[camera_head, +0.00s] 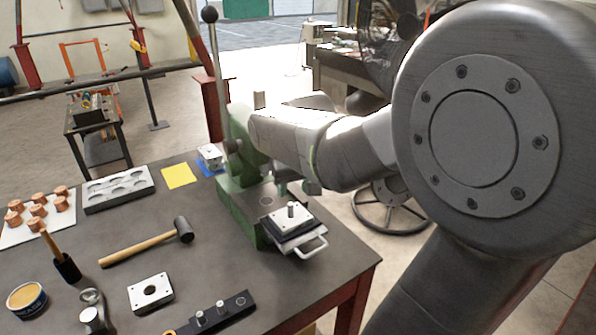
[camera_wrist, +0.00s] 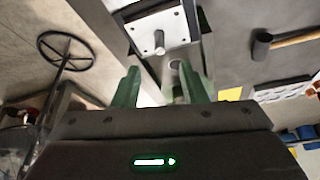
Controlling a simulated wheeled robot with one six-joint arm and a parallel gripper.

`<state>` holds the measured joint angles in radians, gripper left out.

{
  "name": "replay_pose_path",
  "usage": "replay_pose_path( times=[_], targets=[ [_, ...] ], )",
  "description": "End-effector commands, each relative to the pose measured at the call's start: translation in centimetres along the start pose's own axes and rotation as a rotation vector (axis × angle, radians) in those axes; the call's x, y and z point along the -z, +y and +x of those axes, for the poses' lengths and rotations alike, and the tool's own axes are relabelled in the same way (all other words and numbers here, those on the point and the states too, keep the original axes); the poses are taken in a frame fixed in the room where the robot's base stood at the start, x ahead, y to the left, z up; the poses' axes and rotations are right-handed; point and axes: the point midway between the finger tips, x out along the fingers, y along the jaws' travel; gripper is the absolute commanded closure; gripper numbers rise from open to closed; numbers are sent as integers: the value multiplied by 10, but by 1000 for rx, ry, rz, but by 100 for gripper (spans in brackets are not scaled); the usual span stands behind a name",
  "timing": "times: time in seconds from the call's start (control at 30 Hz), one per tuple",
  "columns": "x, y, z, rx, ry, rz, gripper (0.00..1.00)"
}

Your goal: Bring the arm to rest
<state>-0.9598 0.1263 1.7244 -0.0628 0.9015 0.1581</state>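My arm reaches in from the right of the head view and bends over the green press (camera_head: 240,205) at the table's right side. In the wrist view my gripper (camera_wrist: 160,84) shows two green fingers standing apart with nothing held between them. A pale mould plate (camera_head: 290,219) with an upright pin sits in a handled holder at the front of the press. The plate also shows beyond the fingers in the wrist view (camera_wrist: 155,36), apart from them. In the head view the fingers are mostly hidden by my wrist and the press.
The press lever (camera_head: 216,75) stands upright beside my arm. On the dark table (camera_head: 215,265) lie a mallet (camera_head: 150,243), a grey tray with recesses (camera_head: 118,188), copper pieces on a white board (camera_head: 40,228), another mould plate (camera_head: 150,293) and a black pin bar (camera_head: 215,315). Open floor lies behind.

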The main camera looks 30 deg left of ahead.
Motion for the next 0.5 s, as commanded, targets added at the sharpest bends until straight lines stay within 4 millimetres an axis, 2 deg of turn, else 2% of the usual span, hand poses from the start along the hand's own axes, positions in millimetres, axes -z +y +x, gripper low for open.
replay_pose_path(
  times=[0.1,0.2,0.33,0.5],
  targets=[
    [1,0,-27,1,6,0,61],
    [0,0,-44,1,3,0,61],
    [0,0,-59,1,1,0,61],
    [0,0,-66,0,0,0,61]
  ],
)
